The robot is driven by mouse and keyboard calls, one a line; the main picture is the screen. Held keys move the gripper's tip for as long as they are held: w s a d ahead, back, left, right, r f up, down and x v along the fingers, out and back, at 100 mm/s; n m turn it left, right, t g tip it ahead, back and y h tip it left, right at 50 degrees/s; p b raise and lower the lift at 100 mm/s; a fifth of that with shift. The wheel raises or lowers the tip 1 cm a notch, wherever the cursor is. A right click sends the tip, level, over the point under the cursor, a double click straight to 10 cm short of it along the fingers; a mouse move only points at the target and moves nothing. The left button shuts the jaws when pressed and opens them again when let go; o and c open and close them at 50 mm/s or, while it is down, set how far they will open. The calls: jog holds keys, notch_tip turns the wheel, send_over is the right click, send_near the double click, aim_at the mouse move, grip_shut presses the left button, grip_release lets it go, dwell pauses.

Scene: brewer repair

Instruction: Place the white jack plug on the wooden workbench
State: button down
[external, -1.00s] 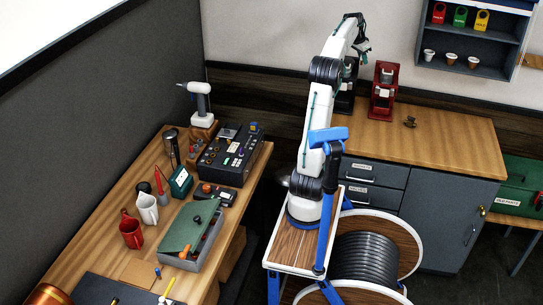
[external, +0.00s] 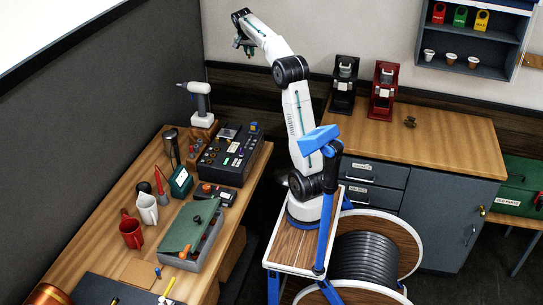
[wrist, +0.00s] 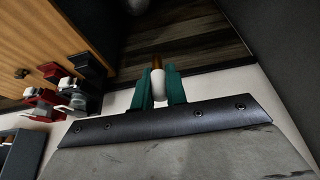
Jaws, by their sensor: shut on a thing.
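The white jack plug (wrist: 158,86) shows in the wrist view between the green fingers of my gripper (wrist: 160,78), with a brass-coloured tip pointing away. My gripper is shut on it. In the external view my gripper (external: 245,50) is raised high near the back wall, above and beyond the far end of the wooden workbench (external: 88,238) at the left. The plug is too small to make out there. The workbench carries many tools, with some bare wood along its left side and front.
A second wooden-topped counter (external: 460,135) with black and red brewers stands at right. A cable drum (external: 365,262) is beside my base.

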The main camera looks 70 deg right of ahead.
jog(key=w+a+n+t, duration=0.1)
jog(key=w+a+n, duration=0.2)
jog(key=w+a, duration=0.8)
jog(key=n+t+y, duration=0.1)
jog(key=n+t, duration=0.1)
jog(key=n, duration=0.4)
send_over(169, 166)
jog(key=s, duration=0.1)
notch_tip(169, 166, down, 26)
jog(key=shift+a+f, duration=0.15)
jog(key=shift+f, duration=1.6)
jog(key=shift+a+f, duration=0.15)
jog(key=shift+f, duration=1.55)
jog(key=shift+a+f, duration=0.15)
jog(key=shift+f, duration=1.6)
jog(key=shift+f, duration=0.1)
jog(key=c, duration=1.4)
grip_release()
